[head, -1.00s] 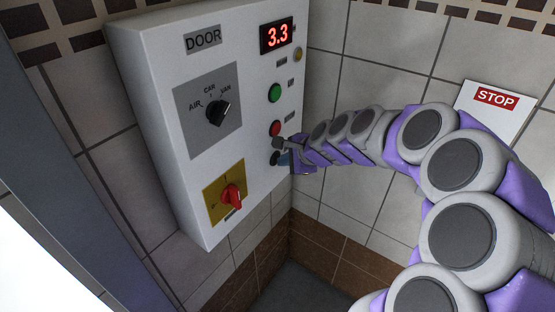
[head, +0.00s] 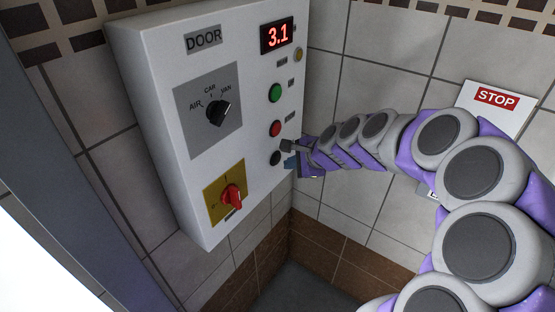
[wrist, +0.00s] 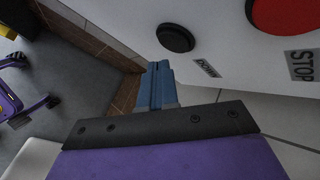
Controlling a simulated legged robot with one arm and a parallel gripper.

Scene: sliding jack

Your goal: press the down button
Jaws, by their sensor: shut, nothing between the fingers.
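The black down button (head: 275,158) is the lowest in the column on the white control panel (head: 262,190), under the red button (head: 275,129). In the wrist view the round black button (wrist: 175,38) sits beside its DOWN label (wrist: 207,68). My gripper (head: 289,162) is just right of the black button in the head view. In the wrist view its blue fingertips (wrist: 157,72) are together and empty, below and left of the button, with a visible gap in the picture. The panel's display (head: 277,36) reads 3.1.
The panel also has a green button (head: 275,93), a black selector knob (head: 217,112) and a red rotary switch (head: 232,197). The red STOP button (wrist: 285,12) is close by in the wrist view. A tiled wall with a STOP sign (head: 496,99) is behind my arm.

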